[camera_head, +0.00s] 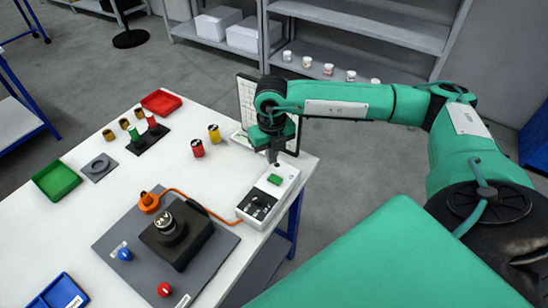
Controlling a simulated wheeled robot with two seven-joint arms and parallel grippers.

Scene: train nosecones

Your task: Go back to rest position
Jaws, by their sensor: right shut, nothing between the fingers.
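My right arm (350,100) is green and reaches in from the right over the table's far right corner. My right gripper (273,157) points down, is shut and holds nothing. Its tips are just above the far end of a white box (285,190), close to a green patch (275,179) on its top. I cannot tell whether the tips touch the box. My left arm and gripper are not in view.
Red (161,102), green (57,180) and blue (58,293) trays stand leftward. A white panel (247,97) stands behind the gripper. Shelves (355,25) are beyond.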

